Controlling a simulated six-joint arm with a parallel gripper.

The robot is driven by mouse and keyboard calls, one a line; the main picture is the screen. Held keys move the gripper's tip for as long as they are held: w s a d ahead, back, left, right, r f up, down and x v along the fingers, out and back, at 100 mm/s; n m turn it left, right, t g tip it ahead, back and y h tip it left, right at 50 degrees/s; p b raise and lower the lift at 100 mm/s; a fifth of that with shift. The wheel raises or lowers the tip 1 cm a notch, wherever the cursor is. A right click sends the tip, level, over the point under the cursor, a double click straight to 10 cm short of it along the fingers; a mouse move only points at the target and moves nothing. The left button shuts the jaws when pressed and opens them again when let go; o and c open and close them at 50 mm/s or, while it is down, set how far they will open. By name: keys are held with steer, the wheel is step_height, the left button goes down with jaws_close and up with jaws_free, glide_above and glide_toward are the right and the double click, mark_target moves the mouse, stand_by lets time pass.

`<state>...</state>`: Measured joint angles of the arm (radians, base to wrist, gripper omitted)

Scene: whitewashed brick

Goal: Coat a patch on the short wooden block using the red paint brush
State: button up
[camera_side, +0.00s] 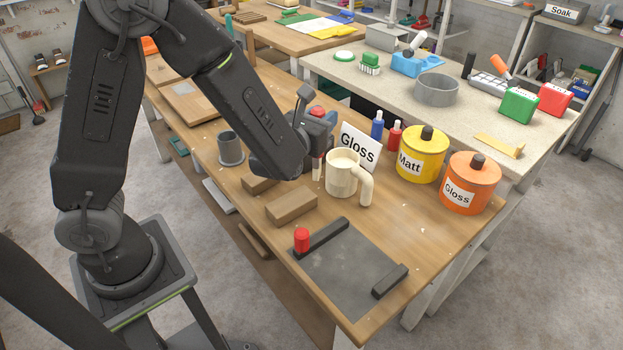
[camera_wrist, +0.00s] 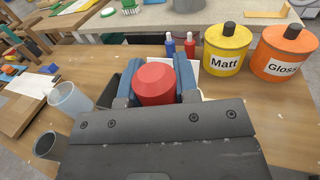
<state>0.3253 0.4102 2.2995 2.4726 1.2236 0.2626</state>
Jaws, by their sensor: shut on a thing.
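My gripper (camera_side: 318,142) is shut on the red paint brush, whose red top (camera_wrist: 155,84) shows between the blue fingers in the wrist view. In the side view the brush's lower end (camera_side: 316,170) hangs below the fingers, just left of the cream mug (camera_side: 340,175). Two wooden blocks lie on the bench left of the mug: a nearer one (camera_side: 291,205) in full view, and a farther one (camera_side: 259,184) partly covered by my arm. I cannot tell which is the short one. Neither shows in the wrist view.
A "Gloss" sign (camera_side: 359,150) stands behind the mug. Yellow "Matt" (camera_side: 421,155) and orange "Gloss" (camera_side: 470,186) cans stand to the right. A grey cup (camera_side: 231,150) is at left. A dark tray (camera_side: 345,272) with a red cylinder (camera_side: 301,239) lies in front.

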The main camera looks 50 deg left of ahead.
steer(key=shift+s+a+f, duration=0.25)
steer(key=shift+a+f, duration=0.05)
steer(key=shift+f, duration=0.1)
steer(key=s+a+r+n+g+y, duration=0.1)
steer(key=a+r+n+g+y, duration=0.1)
steer(key=a+n+g+y, duration=0.65)
steer(key=s+a+r+n+g+y, duration=0.15)
steer(key=a+n+g+y, duration=0.35)
steer(key=n+g, duration=0.6)
steer(key=shift+f+m+g+h, duration=0.75)
steer(key=shift+f+g, duration=0.7)
steer(key=shift+f, duration=2.7)
steer(key=shift+s, duration=4.15)
steer(key=shift+w, duration=4.2)
step_height(320, 180, up, 8)
steer(key=shift+a+r, duration=0.15)
steer(key=shift+a, duration=0.3)
steer(key=shift+s, duration=0.1)
